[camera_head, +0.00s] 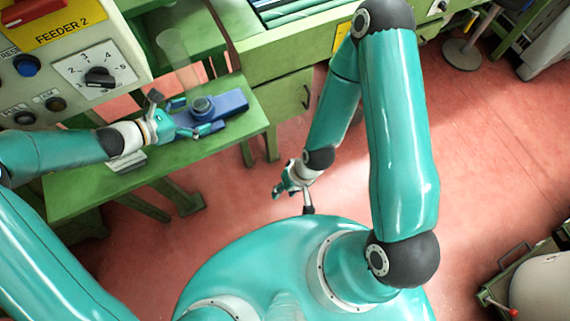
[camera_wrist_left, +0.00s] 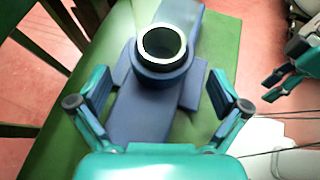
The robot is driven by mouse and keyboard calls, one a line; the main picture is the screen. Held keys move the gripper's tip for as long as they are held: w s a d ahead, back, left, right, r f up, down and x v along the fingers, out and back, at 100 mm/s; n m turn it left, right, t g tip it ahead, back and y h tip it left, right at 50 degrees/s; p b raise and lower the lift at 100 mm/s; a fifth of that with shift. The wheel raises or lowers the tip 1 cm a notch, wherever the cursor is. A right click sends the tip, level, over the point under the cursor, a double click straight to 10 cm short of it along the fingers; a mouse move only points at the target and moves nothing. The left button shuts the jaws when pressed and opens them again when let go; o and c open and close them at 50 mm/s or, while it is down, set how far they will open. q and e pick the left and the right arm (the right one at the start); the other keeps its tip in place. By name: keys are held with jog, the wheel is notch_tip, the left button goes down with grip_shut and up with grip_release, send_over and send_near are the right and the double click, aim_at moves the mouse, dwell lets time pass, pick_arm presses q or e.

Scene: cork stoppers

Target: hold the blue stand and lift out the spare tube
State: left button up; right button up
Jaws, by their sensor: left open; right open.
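The blue stand (camera_head: 232,102) lies on the green table, with a round dark collar (camera_head: 202,106) on it. In the left wrist view the stand (camera_wrist_left: 140,115) has a raised ring with a pale rim (camera_wrist_left: 163,59). A faint clear tube (camera_head: 177,55) shows above the collar in the head view; I cannot tell exactly how it sits. My left gripper (camera_head: 193,116) is open, its fingers on either side of the stand, apparently with gaps. It also shows in the left wrist view (camera_wrist_left: 162,92). My right gripper (camera_head: 292,196) is open and empty, off the table to the right.
The green table (camera_head: 100,190) has bare room at its front and right end. A small grey block (camera_head: 126,161) lies under my left wrist. The feeder panel (camera_head: 95,75) stands at the left, and a green machine (camera_head: 285,45) stands behind.

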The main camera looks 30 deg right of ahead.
pick_arm(q)
jog(key=shift+b+x, duration=0.45)
jog(key=shift+x, duration=0.55)
jog(key=shift+f, duration=0.1)
jog(key=c, duration=0.8)
